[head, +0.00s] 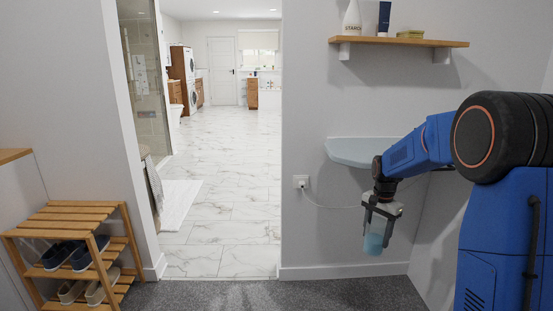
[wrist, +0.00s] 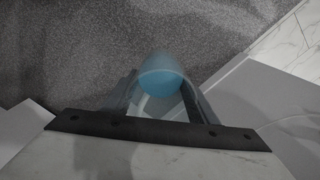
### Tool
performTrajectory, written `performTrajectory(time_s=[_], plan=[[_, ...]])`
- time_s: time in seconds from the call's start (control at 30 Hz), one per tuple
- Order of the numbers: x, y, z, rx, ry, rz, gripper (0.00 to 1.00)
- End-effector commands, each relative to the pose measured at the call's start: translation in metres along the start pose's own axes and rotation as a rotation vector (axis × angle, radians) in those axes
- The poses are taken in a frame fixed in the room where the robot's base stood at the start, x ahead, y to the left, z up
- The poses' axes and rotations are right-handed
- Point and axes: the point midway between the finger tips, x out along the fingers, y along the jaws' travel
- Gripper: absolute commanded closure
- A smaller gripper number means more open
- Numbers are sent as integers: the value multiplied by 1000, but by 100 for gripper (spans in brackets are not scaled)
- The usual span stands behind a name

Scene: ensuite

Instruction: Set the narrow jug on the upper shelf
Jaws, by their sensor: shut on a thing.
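The narrow jug, a translucent light-blue vessel (head: 374,243), hangs below my gripper (head: 378,222) in the head view. My gripper points down and is shut on the jug, which is off the floor. In the wrist view the blue jug (wrist: 160,83) shows between the two fingers, against the grey carpet; its lower parts are hard to make out. The upper shelf (head: 455,44) is a wooden board on the wall at the upper right, well above my gripper. It bears a white bottle (head: 352,19), a dark blue box (head: 384,17) and a small green-yellow item (head: 410,34).
A pale rounded lower shelf (head: 350,152) juts from the wall just above and behind my gripper. A wall socket (head: 301,182) with a cable is left of it. A slatted shoe rack (head: 75,217) with shoes stands at left. The doorway to the tiled room is open.

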Motion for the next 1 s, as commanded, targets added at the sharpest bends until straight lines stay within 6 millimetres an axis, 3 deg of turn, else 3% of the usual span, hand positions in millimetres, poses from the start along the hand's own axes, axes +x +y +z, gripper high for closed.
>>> performTrajectory(time_s=[0.03, 0.2, 0.6, 0.8, 1.0], plan=[[23, -7, 2, -65, -5, 5, 77], [82, -28, 3, -278, -3, 3, 77], [204, -72, 7, -710, -2, 2, 77], [244, -87, 8, -854, 0, 1, 77], [263, -91, 9, -917, 0, 1, 77]])
